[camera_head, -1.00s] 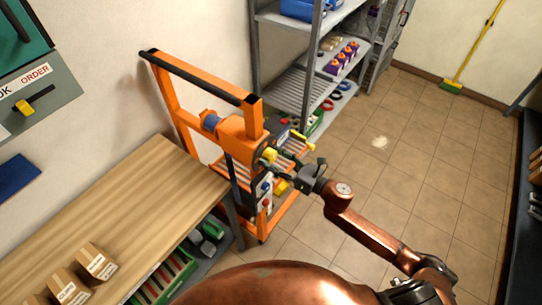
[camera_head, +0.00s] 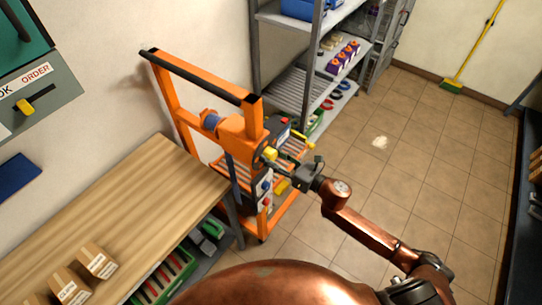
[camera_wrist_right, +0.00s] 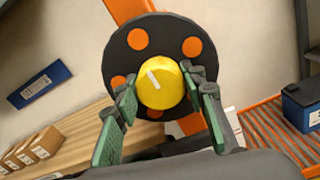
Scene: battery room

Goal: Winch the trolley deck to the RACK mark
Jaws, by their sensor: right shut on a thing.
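The orange trolley (camera_head: 168,100) stands against the wall beyond the workbench. Its winch has a round yellow knob (camera_wrist_right: 160,83) on a dark disc (camera_wrist_right: 122,50) with orange spots. My right gripper (camera_head: 275,164) is shut on this knob; its green-padded fingers (camera_wrist_right: 158,100) sit on either side of it in the right wrist view. A white line marks the knob's face. The slatted orange deck (camera_wrist_right: 270,135) shows behind the winch, with a dark blue battery (camera_wrist_right: 305,103) on it. I cannot make out the RACK mark. My left gripper is not in view.
The wooden workbench (camera_head: 130,205) with small cartons (camera_head: 97,262) is left of the trolley. Grey shelving (camera_head: 292,93) stands behind it. A broom (camera_head: 470,50) leans on the far wall.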

